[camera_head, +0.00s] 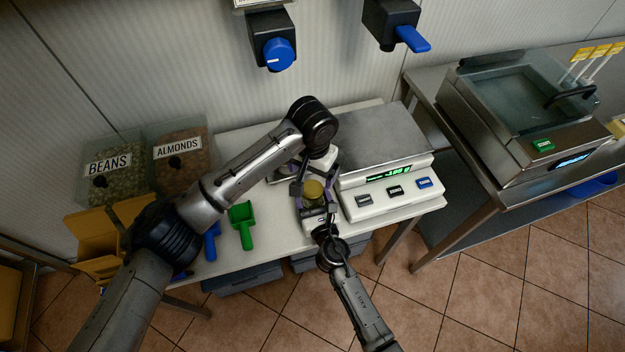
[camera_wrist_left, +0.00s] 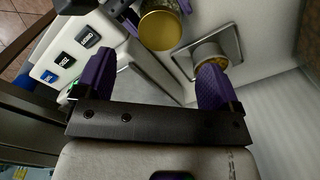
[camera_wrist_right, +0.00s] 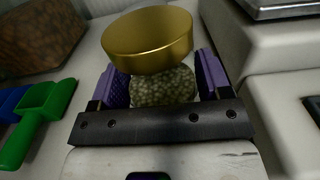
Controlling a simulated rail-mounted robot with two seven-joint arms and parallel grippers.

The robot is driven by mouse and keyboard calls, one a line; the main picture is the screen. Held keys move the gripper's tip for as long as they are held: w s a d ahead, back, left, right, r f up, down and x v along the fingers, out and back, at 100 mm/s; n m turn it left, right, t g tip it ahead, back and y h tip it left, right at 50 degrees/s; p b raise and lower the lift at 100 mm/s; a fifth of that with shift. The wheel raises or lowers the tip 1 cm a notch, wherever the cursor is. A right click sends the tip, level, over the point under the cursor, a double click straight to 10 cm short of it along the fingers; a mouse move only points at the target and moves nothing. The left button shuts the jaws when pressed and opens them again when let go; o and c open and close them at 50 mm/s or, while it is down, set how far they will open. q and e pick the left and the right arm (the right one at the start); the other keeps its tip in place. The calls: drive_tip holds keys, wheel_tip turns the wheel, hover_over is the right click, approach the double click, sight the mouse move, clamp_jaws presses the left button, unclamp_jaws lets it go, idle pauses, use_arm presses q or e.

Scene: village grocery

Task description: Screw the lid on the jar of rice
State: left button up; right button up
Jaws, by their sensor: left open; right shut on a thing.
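A jar (camera_wrist_right: 165,88) with pale greenish, grainy contents stands between the purple fingers of my right gripper (camera_wrist_right: 165,82), which is shut on it. I cannot tell whether the contents are rice. A gold lid (camera_wrist_right: 148,38) is at the jar's mouth and looks slightly tilted in the right wrist view; whether it is threaded is unclear. The lid also shows in the head view (camera_head: 314,188) and the left wrist view (camera_wrist_left: 160,28). My left gripper (camera_wrist_left: 158,78) is open and empty, above and behind the lid, with the lid just beyond its fingertips.
A scale (camera_head: 390,200) stands right of the jar. A round container (camera_wrist_left: 211,55) sits on a metal plate (camera_wrist_left: 228,42) behind. Green (camera_head: 242,222) and blue (camera_head: 211,242) scoops lie left. Bins of beans (camera_head: 115,185) and almonds (camera_head: 182,170) stand at the back left.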

use_arm(q)
drive_tip(key=shift+r, duration=2.55)
use_arm(e)
drive_tip(key=o, duration=1.8)
use_arm(q)
drive_tip(key=shift+r+p, duration=0.65)
use_arm(e)
drive_tip(key=v, duration=1.4)
drive_tip(key=shift+w, duration=0.1)
